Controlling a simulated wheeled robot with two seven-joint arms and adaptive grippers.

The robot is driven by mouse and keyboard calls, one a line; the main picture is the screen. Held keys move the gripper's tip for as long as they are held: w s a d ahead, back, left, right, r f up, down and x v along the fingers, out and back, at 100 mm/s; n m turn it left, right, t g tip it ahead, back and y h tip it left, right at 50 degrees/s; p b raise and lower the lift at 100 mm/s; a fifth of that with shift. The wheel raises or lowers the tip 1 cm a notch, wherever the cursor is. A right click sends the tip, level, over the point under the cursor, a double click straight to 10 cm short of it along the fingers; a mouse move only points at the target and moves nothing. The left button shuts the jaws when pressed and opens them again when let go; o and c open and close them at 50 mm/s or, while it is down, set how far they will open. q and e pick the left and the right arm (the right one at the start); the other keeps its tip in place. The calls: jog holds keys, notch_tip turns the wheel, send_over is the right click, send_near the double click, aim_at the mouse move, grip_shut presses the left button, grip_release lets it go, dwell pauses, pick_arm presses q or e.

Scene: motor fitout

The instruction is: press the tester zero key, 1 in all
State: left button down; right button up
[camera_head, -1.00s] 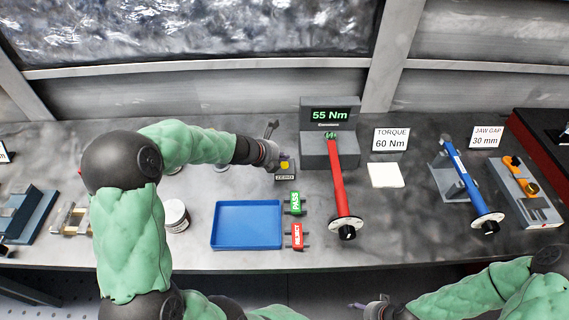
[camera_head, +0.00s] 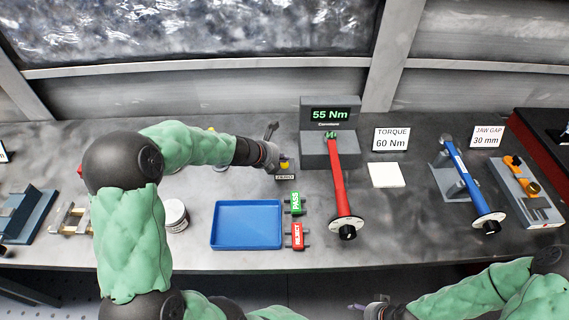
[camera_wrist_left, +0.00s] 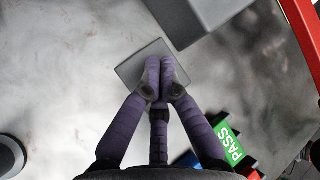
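The zero key (camera_head: 284,167) is a small grey block with a yellow button and a ZERO label, in front of and left of the torque tester (camera_head: 316,150). The tester's screen reads 55 Nm, and a red torque wrench (camera_head: 338,180) is set against it. My left gripper (camera_head: 276,160) is at the key's left side. In the left wrist view its purple fingers (camera_wrist_left: 160,78) are together and empty, over the grey block (camera_wrist_left: 137,70). They hide the button there, so contact cannot be told. My right gripper (camera_head: 362,306) is low at the front edge, far from the key.
A blue tray (camera_head: 247,243), a green PASS tag (camera_head: 295,203) and a red REJECT tag (camera_head: 297,236) lie in front. A TORQUE 60 Nm card (camera_head: 391,139), white pad (camera_head: 386,175) and blue wrench (camera_head: 466,178) are to the right. A white jar (camera_head: 176,215) stands left.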

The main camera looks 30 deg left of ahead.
aim_at(282, 164)
pick_arm(q)
jog(key=shift+f+b, duration=0.4)
jog(key=shift+f, duration=0.1)
dwell(0.7)
jog(key=shift+r, duration=0.1)
jog(key=shift+r+p, duration=0.85)
jog(key=shift+p, duration=0.15)
notch_tip(282, 164, up, 5)
jog(key=p, duration=0.5)
dwell(0.8)
